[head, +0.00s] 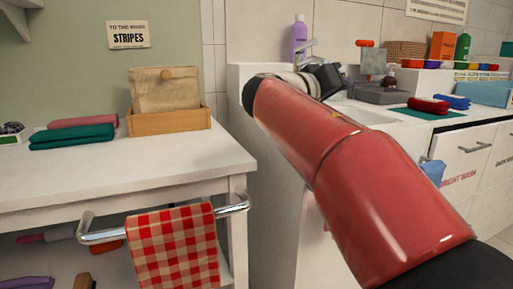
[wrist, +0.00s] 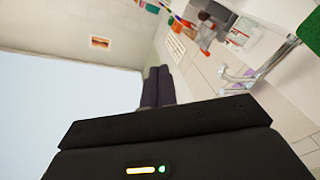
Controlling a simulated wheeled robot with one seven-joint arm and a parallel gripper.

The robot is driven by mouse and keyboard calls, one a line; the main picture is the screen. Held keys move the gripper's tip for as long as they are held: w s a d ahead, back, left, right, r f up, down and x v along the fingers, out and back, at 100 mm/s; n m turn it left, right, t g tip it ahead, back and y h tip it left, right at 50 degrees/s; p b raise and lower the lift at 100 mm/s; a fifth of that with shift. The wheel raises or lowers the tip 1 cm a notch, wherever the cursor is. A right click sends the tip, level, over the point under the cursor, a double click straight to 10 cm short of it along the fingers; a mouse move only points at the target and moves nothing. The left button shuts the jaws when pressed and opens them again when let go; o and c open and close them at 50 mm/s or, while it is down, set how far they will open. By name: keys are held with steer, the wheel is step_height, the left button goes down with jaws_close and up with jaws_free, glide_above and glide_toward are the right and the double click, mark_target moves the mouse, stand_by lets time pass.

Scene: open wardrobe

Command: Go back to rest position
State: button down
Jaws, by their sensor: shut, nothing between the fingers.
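My arm (head: 350,170) crosses the head view from the lower right up to the middle, bent near a white counter corner. My gripper (head: 328,78) shows as a small dark shape past the bend, in front of the sink area; its fingertips are hard to make out there. In the wrist view my gripper's dark fingers (wrist: 158,76) are side by side and shut, with nothing held. The wrist view is tilted, with pale wall and floor beyond the fingers.
A white table (head: 130,165) at left carries folded teal cloth (head: 72,137) and a wooden box (head: 170,122). A checkered towel (head: 175,248) hangs on its metal rail (head: 100,236). At right, a counter holds a purple bottle (head: 298,40), red cloths (head: 428,105) and a blue bin (head: 485,93).

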steer(key=s+d+f+n+g+y+p, duration=0.1)
steer(key=s+d+f+g+y, duration=0.2)
steer(key=s+f, duration=0.4)
steer(key=s+d+f+n+g+y+p, duration=0.15)
steer(key=s+d+f+y, duration=0.3)
steer(key=f, duration=0.45)
steer(key=s+a+f+y+p, duration=0.1)
steer(key=s+a+f+y, duration=0.2)
steer(key=s+a+f, duration=0.2)
steer(key=s+a+f+n+y+p, duration=0.1)
steer(key=s+a+f+y, duration=0.3)
steer(key=s+f, duration=0.5)
steer(key=s+a+g, duration=0.1)
steer(key=s, duration=0.2)
steer(key=shift+s+f+p, duration=0.3)
steer(key=shift+p, duration=0.05)
